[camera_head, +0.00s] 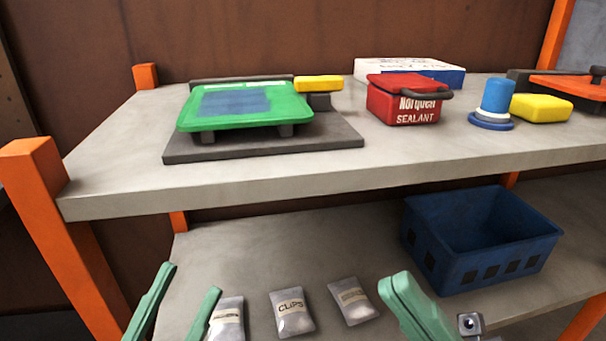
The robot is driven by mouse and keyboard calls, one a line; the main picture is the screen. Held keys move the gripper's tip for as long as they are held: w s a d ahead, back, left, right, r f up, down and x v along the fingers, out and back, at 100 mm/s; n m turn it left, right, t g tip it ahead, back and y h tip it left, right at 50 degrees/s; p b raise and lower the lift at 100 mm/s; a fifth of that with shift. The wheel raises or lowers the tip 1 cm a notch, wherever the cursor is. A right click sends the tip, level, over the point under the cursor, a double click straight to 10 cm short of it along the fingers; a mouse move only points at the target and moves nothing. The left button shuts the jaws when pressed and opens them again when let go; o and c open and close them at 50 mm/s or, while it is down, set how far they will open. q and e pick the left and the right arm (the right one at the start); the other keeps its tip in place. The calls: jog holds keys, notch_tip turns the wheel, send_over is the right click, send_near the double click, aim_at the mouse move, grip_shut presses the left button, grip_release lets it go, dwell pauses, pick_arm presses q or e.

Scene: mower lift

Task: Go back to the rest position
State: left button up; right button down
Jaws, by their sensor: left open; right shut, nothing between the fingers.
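My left gripper (191,280) shows its two green fingers at the lower left, spread apart with nothing between them. It is in front of the lower shelf (260,245), left of the packets. My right gripper (400,287) is at the lower middle right, with its green fingers together and nothing held. It appears in front of the lower shelf, right of the packets and left of the blue crate (490,272). Neither gripper visibly touches anything. The rest of both arms is mostly out of view.
Several packets, one labelled CLIPS (292,312), lie on the lower shelf. The upper shelf (120,165) bears a green-topped device (245,105), a red sealant box (395,103), a blue cylinder (496,97) and a yellow block (541,108). An orange post (60,235) stands at left.

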pick_arm(q)
jog(key=w+a+f+n+g+y+p, duration=0.25)
jog(key=w+n+y+p, duration=0.55)
jog(key=p, duration=0.9)
pick_arm(e)
jog(key=w+d+f+m+t+h, duration=0.35)
jog(key=w+m+t+h, duration=0.2)
jog(key=m+h, duration=0.6)
jog(key=w+d+f+m+t+h, duration=0.35)
jog(key=w+f+m+h, duration=0.2)
jog(key=m+h, duration=0.6)
pick_arm(q)
jog(key=s+a+f+n+g+y+p, duration=0.2)
jog(key=s+f+g+p, duration=0.7)
jog(key=p, duration=0.9)
jog(key=s+g+y, duration=0.1)
jog(key=y, duration=0.1)
jog(key=shift+s+a+f+y, duration=0.15)
jog(key=shift+s+a+y, duration=0.05)
jog(key=shift+y, duration=0.2)
pick_arm(e)
jog(key=s+d+f+m+g+h, duration=0.1)
jog(key=s+f+m+g, duration=0.4)
jog(key=s+f+g, duration=0.3)
jog(key=shift+s+d+f+m+g, duration=0.3)
jog(key=shift+s+d+m+g, duration=0.1)
jog(key=shift+s, duration=0.05)
